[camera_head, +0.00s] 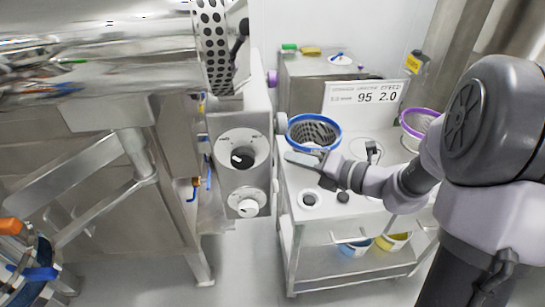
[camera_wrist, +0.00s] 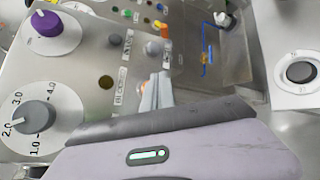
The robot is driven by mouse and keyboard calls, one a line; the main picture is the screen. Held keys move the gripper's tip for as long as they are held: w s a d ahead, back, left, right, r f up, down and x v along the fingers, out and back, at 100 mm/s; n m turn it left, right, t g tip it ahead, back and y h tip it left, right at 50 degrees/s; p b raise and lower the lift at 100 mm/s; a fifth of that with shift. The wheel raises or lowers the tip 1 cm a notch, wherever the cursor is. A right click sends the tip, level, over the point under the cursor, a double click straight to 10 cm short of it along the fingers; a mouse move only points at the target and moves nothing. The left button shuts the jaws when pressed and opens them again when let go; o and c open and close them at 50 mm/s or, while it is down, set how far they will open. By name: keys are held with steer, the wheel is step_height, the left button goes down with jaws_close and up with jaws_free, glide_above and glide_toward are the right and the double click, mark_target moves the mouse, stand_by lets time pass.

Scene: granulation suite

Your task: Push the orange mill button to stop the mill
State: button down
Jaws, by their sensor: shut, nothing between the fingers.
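My gripper (camera_head: 298,158) is shut and empty. In the head view it points left above the cart top, near the blue-rimmed basket. In the wrist view its closed fingers (camera_wrist: 157,90) reach over a grey control panel (camera_wrist: 85,60). An orange glowing patch (camera_wrist: 143,90), which looks like the orange button, shows just left of the fingers and is partly hidden by them. I cannot tell whether the fingers touch it. The panel also bears a brass-coloured round button (camera_wrist: 106,82), a grey knob (camera_wrist: 153,47), a purple knob (camera_wrist: 45,23) and a grey dial (camera_wrist: 35,116) marked 1.0 to 4.0.
The steel cart (camera_head: 315,237) bears a blue-rimmed perforated basket (camera_head: 313,119) and a purple-rimmed one (camera_head: 420,112). A sign (camera_head: 362,96) reads 95 2.0. A steel machine column with dials (camera_head: 240,150) stands to the left.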

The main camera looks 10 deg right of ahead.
steer(key=d+p, duration=0.1)
steer(key=d, duration=0.3)
stand_by(0.8)
